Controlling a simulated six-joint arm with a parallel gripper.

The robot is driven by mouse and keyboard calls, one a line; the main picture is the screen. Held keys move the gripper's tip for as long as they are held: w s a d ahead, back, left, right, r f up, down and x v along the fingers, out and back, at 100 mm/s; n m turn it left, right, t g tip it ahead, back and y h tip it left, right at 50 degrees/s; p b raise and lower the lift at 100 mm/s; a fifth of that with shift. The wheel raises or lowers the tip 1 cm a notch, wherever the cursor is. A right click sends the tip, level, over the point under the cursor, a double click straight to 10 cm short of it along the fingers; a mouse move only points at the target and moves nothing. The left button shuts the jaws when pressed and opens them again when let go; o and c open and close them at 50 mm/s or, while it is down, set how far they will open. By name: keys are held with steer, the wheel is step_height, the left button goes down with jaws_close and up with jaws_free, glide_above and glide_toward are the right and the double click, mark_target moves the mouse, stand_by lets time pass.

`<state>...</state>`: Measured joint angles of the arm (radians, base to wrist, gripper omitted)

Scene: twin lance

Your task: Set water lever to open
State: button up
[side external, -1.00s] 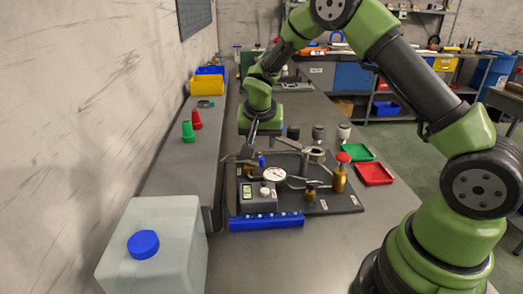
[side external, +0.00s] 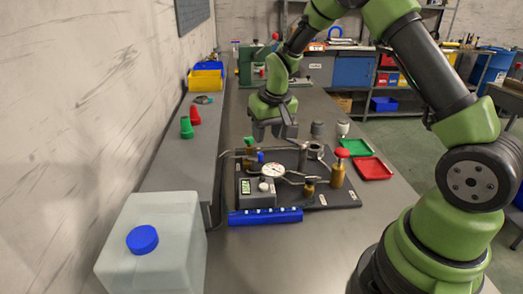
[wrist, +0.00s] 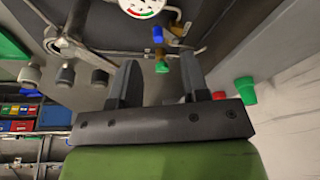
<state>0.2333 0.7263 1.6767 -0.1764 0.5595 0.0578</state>
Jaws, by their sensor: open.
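On the dark panel (side external: 327,197) stand two small valve handles, one green (side external: 249,141) and one blue (side external: 261,157), at its left side near a round gauge (side external: 272,170). I cannot read which one is the water lever or its setting. In the wrist view the blue handle (wrist: 158,33) and green handle (wrist: 161,67) show beyond my gripper (wrist: 160,78), the green one between the fingers in the picture. My gripper is open and empty. In the side view my gripper (side external: 285,131) hangs above the panel's back part, right of both handles and apart from them.
A brass cylinder with a red top (side external: 338,172) stands on the panel's right. Metal pipes and a central post (side external: 303,155) rise mid-panel. A blue strip (side external: 265,216) lies in front. Green (side external: 355,147) and red (side external: 374,168) trays lie right.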

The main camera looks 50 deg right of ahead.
mark_target(261, 154)
steer(key=w+f+n, duration=0.1)
steer(key=f+n, duration=0.1)
steer(key=w+d+f+n+t, duration=0.1)
steer(key=f, duration=0.2)
steer(key=w+d+f+n+y, duration=0.1)
steer(key=f+n, duration=0.1)
steer(key=f, duration=0.1)
steer(key=shift+w+d+f+n+t, duration=0.1)
steer(key=shift+w+f+n+t, duration=0.2)
steer(key=shift+t, duration=0.1)
stand_by(0.3)
jaws_close()
